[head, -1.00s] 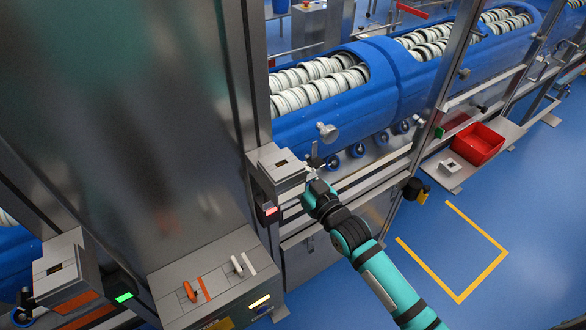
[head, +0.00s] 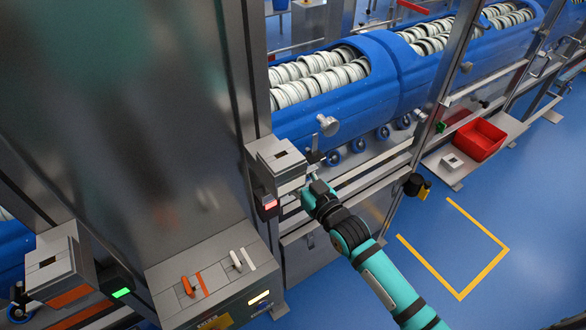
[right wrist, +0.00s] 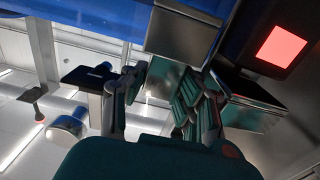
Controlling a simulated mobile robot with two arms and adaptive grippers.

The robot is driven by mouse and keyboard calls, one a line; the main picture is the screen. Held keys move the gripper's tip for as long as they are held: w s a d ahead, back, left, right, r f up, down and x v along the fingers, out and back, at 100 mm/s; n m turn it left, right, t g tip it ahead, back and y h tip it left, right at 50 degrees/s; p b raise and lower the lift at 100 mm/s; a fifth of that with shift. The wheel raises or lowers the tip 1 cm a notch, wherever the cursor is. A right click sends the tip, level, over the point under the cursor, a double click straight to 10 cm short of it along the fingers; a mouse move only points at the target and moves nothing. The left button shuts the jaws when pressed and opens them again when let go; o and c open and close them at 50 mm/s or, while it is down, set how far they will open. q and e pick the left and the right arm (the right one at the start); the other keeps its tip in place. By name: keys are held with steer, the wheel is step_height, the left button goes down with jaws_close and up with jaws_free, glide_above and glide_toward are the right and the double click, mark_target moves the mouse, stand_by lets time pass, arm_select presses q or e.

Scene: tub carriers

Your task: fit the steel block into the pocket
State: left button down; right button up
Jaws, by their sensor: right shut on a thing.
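The grey steel housing (head: 276,157) with a small dark square pocket in its top stands at the corner of the metal frame. My right gripper (head: 308,186) is just right of and below it, apart from the pocket opening. In the right wrist view its two fingers (right wrist: 158,95) are closed around a piece with a grey-teal sheen (right wrist: 160,80), which I take to be the steel block; its outline is mostly hidden by the fingers. The housing's side shows above it in the wrist view (right wrist: 185,32). My left gripper is out of view.
A dark upright fitting (head: 314,152) stands close beside the housing. A red-lit indicator (head: 270,204) hangs below it. A similar slotted housing (head: 58,262) is at left. A lever panel (head: 215,285) is in front.

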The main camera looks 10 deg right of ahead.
steer(key=shift+f+b, duration=0.35)
steer(key=shift+f, duration=0.25)
steer(key=o, duration=1.1)
steer(key=shift+f, duration=0.1)
steer(key=shift+s, duration=0.1)
steer(key=shift+s+d+f, duration=0.1)
steer(key=shift+s+d, duration=0.05)
steer(key=shift+s, duration=0.1)
steer(key=v, duration=1.1)
steer(key=shift+s+r, duration=0.2)
steer(key=shift+r, duration=0.05)
steer(key=shift+d, duration=0.1)
